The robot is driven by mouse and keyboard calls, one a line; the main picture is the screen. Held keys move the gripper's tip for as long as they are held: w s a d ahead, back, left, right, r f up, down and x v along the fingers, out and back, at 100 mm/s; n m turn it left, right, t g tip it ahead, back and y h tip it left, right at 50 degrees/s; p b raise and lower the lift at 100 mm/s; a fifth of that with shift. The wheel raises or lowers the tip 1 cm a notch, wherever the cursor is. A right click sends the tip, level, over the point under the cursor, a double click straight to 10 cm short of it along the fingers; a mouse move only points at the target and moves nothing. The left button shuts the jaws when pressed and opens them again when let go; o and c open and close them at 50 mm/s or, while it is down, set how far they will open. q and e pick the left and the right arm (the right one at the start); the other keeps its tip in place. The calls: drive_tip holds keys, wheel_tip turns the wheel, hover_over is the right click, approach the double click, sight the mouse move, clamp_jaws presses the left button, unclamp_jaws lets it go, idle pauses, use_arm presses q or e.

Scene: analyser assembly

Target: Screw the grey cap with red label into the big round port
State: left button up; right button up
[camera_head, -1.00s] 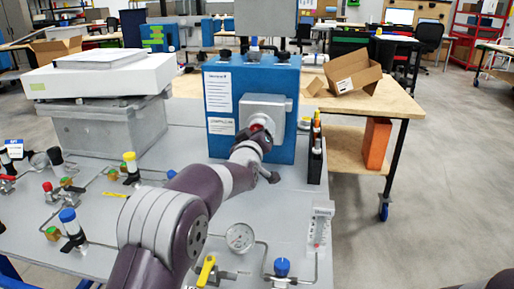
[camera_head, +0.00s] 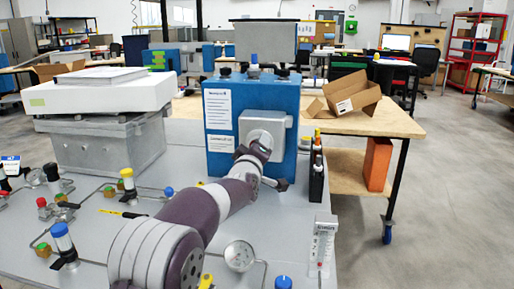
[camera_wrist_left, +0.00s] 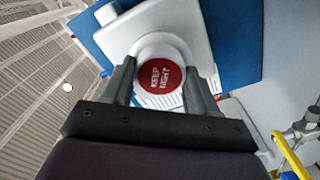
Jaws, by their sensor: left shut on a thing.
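The cap shows in the left wrist view as a red round label reading "KEEP TIGHT" (camera_wrist_left: 161,76). My left gripper (camera_wrist_left: 162,85) is shut on the cap, with one finger on each side of it. The cap faces the big round port (camera_wrist_left: 161,47) on the grey plate of the blue analyser box; I cannot tell how deep it sits. In the head view my left gripper (camera_head: 262,146) is at the front of the grey plate (camera_head: 278,128) on the blue box (camera_head: 263,96). My wrist hides the cap there. My right gripper is not in view.
A black rack with bottles (camera_head: 317,175) stands close to the right of the blue box. A white machine (camera_head: 100,85) on a grey base is at the left. Valves, pipes and a gauge (camera_head: 239,255) cover the front bench. A cardboard box (camera_head: 352,92) lies on the wooden table behind.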

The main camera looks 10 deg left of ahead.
use_arm(q)
drive_tip(key=m+p, duration=1.1)
drive_tip(key=m, duration=1.2)
drive_tip(key=shift+f, duration=0.1)
drive_tip(key=o, duration=1.1)
drive_tip(key=shift+w, duration=0.1)
